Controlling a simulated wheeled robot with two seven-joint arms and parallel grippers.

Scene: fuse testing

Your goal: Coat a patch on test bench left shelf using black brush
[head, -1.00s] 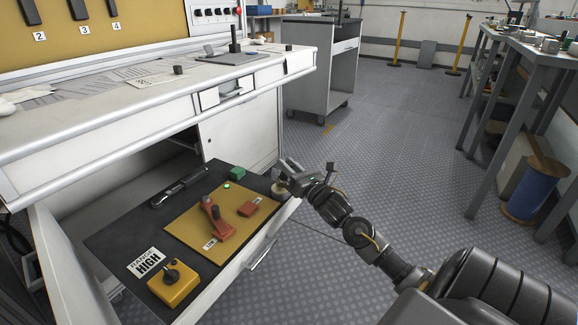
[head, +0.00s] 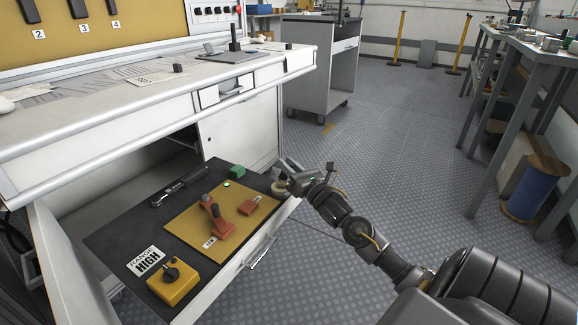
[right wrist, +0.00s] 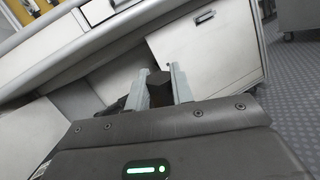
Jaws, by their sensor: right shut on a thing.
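My right gripper (head: 286,171) is above the right edge of the pulled-out shelf (head: 120,231) of the white test bench. In the right wrist view its two grey fingers (right wrist: 160,82) are shut on a dark, blunt block-like thing (right wrist: 159,90). This may be the handle of the black brush; its bristles are hidden, so I cannot be sure. No coated patch can be made out. My left gripper is not in view.
The shelf holds a yellow knob box (head: 174,281), an ochre board (head: 190,220) with a red lever (head: 217,217), a green block (head: 237,173) and a dark tool (head: 182,186). A pale round thing (head: 278,187) sits by my gripper. The bench top (head: 120,100) overhangs the shelf.

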